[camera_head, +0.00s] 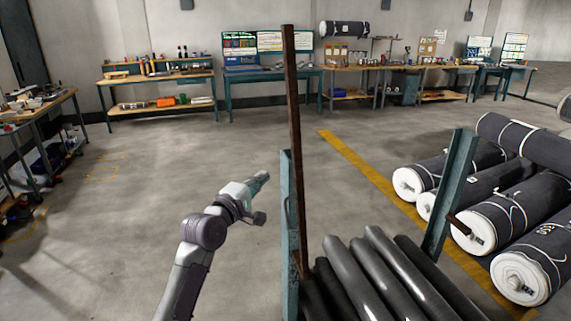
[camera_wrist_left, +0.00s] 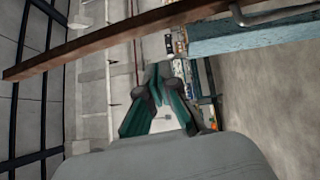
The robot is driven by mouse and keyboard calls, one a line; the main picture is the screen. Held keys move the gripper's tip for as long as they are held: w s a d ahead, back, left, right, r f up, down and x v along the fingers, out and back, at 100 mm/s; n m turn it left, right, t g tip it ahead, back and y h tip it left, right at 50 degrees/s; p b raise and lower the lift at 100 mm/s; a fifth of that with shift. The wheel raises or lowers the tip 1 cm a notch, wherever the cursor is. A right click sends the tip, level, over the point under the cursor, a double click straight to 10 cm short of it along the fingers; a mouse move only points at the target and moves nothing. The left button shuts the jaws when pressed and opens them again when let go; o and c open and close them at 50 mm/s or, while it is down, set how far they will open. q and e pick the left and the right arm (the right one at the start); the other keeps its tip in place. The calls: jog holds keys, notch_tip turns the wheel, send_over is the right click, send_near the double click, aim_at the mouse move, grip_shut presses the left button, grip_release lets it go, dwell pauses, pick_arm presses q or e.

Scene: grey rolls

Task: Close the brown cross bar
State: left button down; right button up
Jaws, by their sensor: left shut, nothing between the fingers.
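The brown cross bar (camera_head: 294,130) stands nearly upright in the head view, rising along the teal left post (camera_head: 288,210) of the rack. In the left wrist view the bar (camera_wrist_left: 130,42) runs slantwise across the top, beyond the fingers. My left gripper (camera_head: 262,178) is shut and empty, left of the bar and the post. In the left wrist view my left gripper (camera_wrist_left: 156,72) shows its fingers meeting below the bar in the picture, with no visible contact. A short brown piece (camera_head: 457,224) sticks out from the teal right post (camera_head: 455,190). My right gripper is out of view.
Several dark rolls (camera_head: 380,280) lie between the two posts. Larger wrapped rolls (camera_head: 510,220) lie on the floor to the right. Workbenches (camera_head: 160,85) line the back wall. The floor (camera_head: 140,190) left of my left arm is clear.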

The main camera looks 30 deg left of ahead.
pick_arm(q)
jog(key=w+d+p, duration=0.2)
jog(key=w, duration=0.6)
jog(key=shift+w+r+p, duration=0.25)
jog(key=shift+r+p, duration=0.05)
jog(key=shift+p, duration=0.1)
